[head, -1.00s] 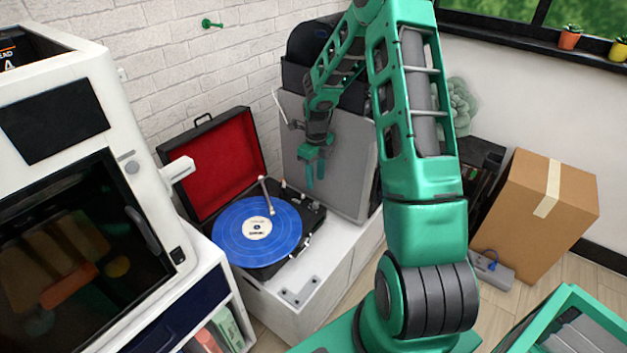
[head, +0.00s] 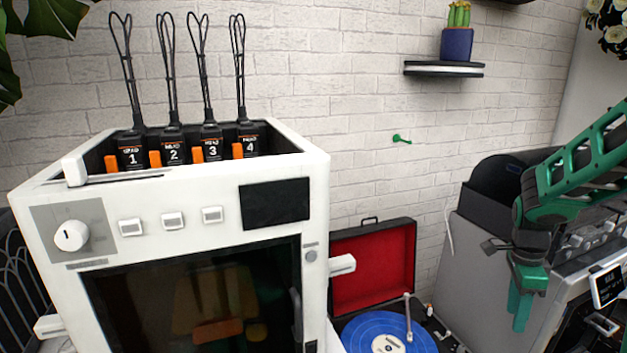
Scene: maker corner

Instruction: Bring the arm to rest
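My green arm (head: 585,165) reaches in from the right edge of the head view. My gripper (head: 519,308) hangs from it with its green fingers pointing down, in front of the grey side of a machine (head: 490,260). The fingers overlap from this angle, so the gap between them is unclear. Nothing shows held in them.
A white machine (head: 317,200) with a dark window and several numbered black units on top stands at left. A record player with an open red lid (head: 375,265) and a blue record (head: 365,335) sits between the machines. A shelf (head: 443,69) holds a cactus pot (head: 457,44).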

